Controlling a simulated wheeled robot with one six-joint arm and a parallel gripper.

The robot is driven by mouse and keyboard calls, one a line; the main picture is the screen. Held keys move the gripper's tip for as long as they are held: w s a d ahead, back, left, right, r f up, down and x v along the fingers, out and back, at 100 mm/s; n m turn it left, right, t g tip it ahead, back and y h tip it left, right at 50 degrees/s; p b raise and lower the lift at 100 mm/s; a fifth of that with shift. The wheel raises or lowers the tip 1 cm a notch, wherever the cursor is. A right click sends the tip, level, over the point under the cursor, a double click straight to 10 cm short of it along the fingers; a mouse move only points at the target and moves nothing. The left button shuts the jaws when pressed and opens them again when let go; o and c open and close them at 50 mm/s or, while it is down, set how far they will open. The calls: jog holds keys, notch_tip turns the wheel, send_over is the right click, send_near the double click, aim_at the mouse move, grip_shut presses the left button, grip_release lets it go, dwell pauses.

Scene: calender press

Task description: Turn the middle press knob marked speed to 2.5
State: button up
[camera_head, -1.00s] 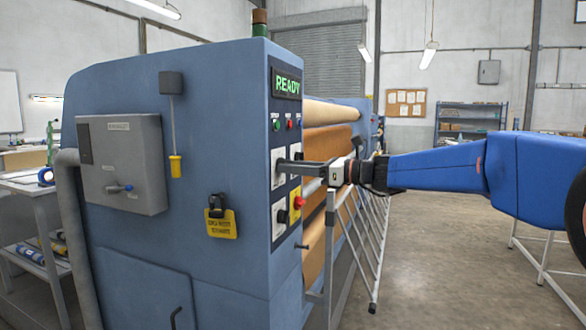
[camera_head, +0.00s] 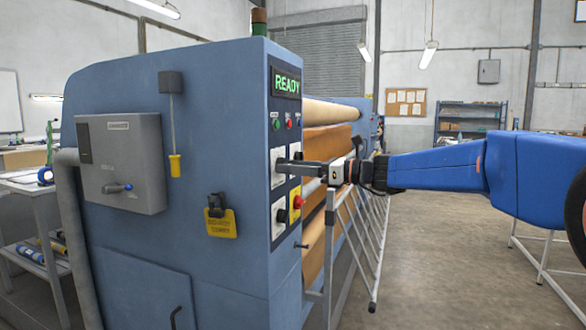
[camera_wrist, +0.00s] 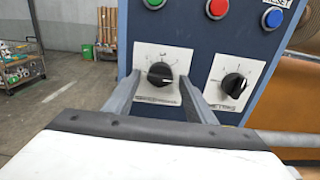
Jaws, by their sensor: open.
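The wrist view shows a black round knob (camera_wrist: 160,75) on a white dial plate (camera_wrist: 147,56), its pale pointer line roughly level. My gripper (camera_wrist: 161,82) is open, with one finger on each side of this knob; whether they touch it I cannot tell. A second black knob (camera_wrist: 234,83) on its own white plate is to the right, outside the fingers. The plate lettering is too small to read, so I cannot tell which is speed. In the head view my gripper (camera_head: 284,165) reaches the panel's upper plate (camera_head: 276,159); another knob (camera_head: 281,214) sits on a plate below.
The blue press (camera_head: 230,110) shows a green READY display (camera_head: 286,83). Green (camera_wrist: 154,2), red (camera_wrist: 217,8) and blue (camera_wrist: 272,18) buttons sit above the knobs. A red stop button (camera_head: 298,202) is close below my gripper. A slanted metal rack (camera_head: 372,260) stands beneath my arm.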

jog(key=v, duration=1.7)
jog(key=shift+d, duration=0.2)
jog(key=shift+s, duration=0.1)
jog(key=s+f+n+g+h, duration=0.2)
jog(key=s+f+n+h, duration=0.6)
jog(key=s+f, duration=0.9)
jog(key=s+d+f+n+h, duration=0.9)
jog(key=s+d+f+n, duration=0.5)
jog(key=s+d+f, duration=0.1)
jog(key=shift+s+f+t, duration=0.3)
jog(key=shift+s+f, duration=0.6)
jog(key=shift+s, duration=0.1)
jog(key=shift+c, duration=0.3)
